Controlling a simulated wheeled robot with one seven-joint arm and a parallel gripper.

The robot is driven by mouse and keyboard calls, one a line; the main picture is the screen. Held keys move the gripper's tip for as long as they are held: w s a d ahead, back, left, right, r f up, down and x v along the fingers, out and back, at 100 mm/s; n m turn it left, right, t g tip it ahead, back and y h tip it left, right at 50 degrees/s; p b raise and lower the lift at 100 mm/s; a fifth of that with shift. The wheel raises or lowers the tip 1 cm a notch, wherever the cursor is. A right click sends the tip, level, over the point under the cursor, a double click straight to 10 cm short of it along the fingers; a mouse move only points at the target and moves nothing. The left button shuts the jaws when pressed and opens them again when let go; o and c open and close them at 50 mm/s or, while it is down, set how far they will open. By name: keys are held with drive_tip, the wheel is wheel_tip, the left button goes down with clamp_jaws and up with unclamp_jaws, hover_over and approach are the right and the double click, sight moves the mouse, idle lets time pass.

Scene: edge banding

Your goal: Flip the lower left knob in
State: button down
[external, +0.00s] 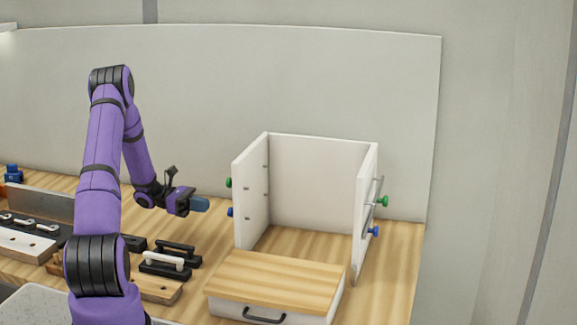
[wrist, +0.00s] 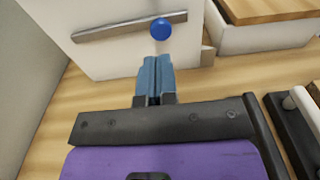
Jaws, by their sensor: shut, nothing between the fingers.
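The white cabinet frame (external: 320,170) stands on the wooden table, with knobs on both side panels. On its left panel a green knob (external: 228,182) sits above the lower left knob, which is blue (external: 230,212). Both stick out from the panel. My gripper (external: 206,204) is left of the lower left knob, apart from it, and points toward the panel. In the wrist view the blue knob (wrist: 161,29) is just ahead of my shut, empty blue fingertips (wrist: 156,62), beside a metal bar (wrist: 115,30). The green knob is outside the wrist view.
A drawer box with a wooden top (external: 278,275) lies in front of the cabinet. Handles on black and wooden blocks (external: 165,262) lie below my arm. The right panel carries a green knob (external: 383,201) and a blue knob (external: 374,230). A grey board stands behind.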

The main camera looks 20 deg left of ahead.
drive_tip(key=a, duration=0.7)
drive_tip(key=shift+a+r, duration=0.2)
drive_tip(key=shift+a, duration=0.15)
drive_tip(key=s+d+r+m+g+y, duration=0.1)
drive_tip(key=s+d+r+m+y, duration=0.5)
drive_tip(key=r, duration=0.4)
drive_tip(key=s+d+r+m+g+y, duration=0.2)
drive_tip(key=s+d+r+m+y, duration=0.15)
drive_tip(key=s+r, duration=0.45)
drive_tip(key=s+r+m+t+y, duration=0.4)
drive_tip(key=s+r, duration=0.1)
drive_tip(key=s, duration=0.4)
drive_tip(key=s+r+m+t+y, duration=0.4)
drive_tip(key=s+r, duration=0.1)
drive_tip(key=s, duration=0.5)
drive_tip(key=shift+s+a, duration=0.2)
drive_tip(key=shift+s, duration=0.1)
drive_tip(key=shift+m, duration=0.25)
